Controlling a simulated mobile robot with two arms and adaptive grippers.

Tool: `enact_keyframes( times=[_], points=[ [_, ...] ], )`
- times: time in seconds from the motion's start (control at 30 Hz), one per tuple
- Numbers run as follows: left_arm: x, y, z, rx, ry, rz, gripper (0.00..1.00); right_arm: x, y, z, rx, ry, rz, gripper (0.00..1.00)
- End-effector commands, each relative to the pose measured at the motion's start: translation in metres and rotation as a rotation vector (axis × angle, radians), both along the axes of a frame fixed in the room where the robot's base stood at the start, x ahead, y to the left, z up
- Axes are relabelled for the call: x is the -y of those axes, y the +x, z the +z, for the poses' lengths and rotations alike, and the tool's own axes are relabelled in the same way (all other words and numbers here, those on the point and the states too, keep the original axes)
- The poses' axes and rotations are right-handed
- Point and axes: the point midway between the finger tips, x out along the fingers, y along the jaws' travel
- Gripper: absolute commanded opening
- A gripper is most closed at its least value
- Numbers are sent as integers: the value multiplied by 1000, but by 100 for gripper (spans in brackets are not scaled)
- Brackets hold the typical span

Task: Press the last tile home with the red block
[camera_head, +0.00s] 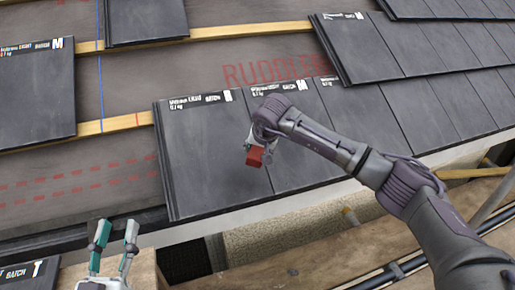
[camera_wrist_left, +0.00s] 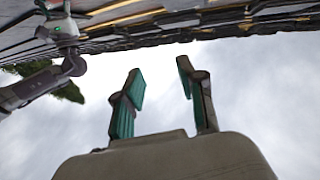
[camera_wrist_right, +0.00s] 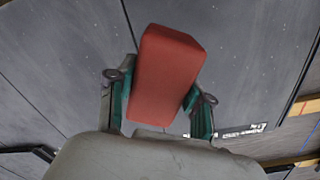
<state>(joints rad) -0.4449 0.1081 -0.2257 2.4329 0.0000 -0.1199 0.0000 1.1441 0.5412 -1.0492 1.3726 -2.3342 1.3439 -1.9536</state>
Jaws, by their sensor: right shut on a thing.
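The red block (camera_head: 255,157) is held in my right gripper (camera_head: 256,150), over the left tile of the lower row. In the right wrist view the red block (camera_wrist_right: 165,75) sits between both fingers of my right gripper (camera_wrist_right: 160,100), with dark tile behind it. I cannot tell whether the block touches the tile. That end tile (camera_head: 200,150) lies at the left end of the lower row, its label strip at the top. My left gripper (camera_head: 114,240) is open and empty at the bottom left; it also shows open in the left wrist view (camera_wrist_left: 160,90).
More laid tiles (camera_head: 365,125) continue to the right. Wooden battens (camera_head: 115,123) and bare grey underlay (camera_head: 90,180) show at the left. A tile stack (camera_head: 35,85) lies on the left. Scaffold boards (camera_head: 300,270) and a gutter edge run below the roof.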

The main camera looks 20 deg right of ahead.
Motion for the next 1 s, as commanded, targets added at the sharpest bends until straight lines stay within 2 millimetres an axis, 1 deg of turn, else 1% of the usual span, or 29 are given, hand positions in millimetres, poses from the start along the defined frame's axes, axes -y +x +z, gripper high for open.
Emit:
enact_keyframes(
  times=[0.03,0.47,0.8,1.0],
  points=[
    [-1,1,-3,-28,8,2,40,0,-1,3,1,0,0,0],
    [-6,4,-45,-273,72,16,40,1,-8,16,0,-1,-1,0],
    [-13,-3,-79,-466,121,29,40,0,-14,25,1,0,-1,0],
    [-16,-7,-92,-538,139,33,40,0,-16,28,0,1,-1,0]
  ],
)
